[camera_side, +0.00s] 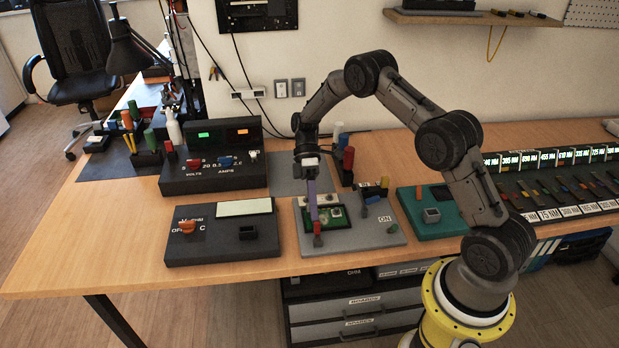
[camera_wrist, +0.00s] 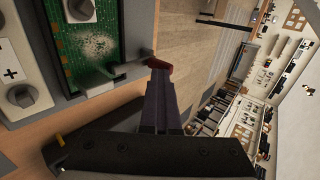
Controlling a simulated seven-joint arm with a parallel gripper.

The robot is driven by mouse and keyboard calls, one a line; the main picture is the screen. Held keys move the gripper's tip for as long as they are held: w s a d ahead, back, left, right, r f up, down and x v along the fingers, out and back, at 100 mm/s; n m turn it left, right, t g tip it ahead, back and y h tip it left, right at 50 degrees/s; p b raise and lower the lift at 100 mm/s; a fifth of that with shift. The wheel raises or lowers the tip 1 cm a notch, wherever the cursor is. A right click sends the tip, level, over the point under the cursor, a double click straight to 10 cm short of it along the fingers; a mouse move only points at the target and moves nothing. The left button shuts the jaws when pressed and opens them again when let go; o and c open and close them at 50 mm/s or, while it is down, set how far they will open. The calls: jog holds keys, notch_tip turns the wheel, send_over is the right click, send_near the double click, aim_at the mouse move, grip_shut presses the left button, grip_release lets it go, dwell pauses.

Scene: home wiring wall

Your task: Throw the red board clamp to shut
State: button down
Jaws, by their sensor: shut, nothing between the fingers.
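The red board clamp (camera_side: 317,228) is at the front edge of a grey fixture (camera_side: 365,238) that holds a green circuit board (camera_side: 335,212). Its red end (camera_wrist: 160,66) also shows in the wrist view, beyond the board's edge, at the end of a thin grey lever. My gripper (camera_side: 315,217) points down with its fingers together and empty. The fingertips are right at the red end, touching or nearly so; I cannot tell which. In the wrist view my gripper (camera_wrist: 162,76) partly covers the clamp. Whether the clamp is fully shut is unclear.
A blue-handled lever (camera_side: 373,199) stands at the fixture's right, near the ON label. A dark multimeter panel (camera_side: 215,250) lies left, a teal unit (camera_side: 440,222) right. Several coloured upright pieces (camera_side: 347,160) stand behind. Bare table shows at front left.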

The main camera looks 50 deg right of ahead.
jog(key=v, duration=1.1)
jog(key=shift+w, duration=0.2)
jog(key=shift+d+f, duration=0.1)
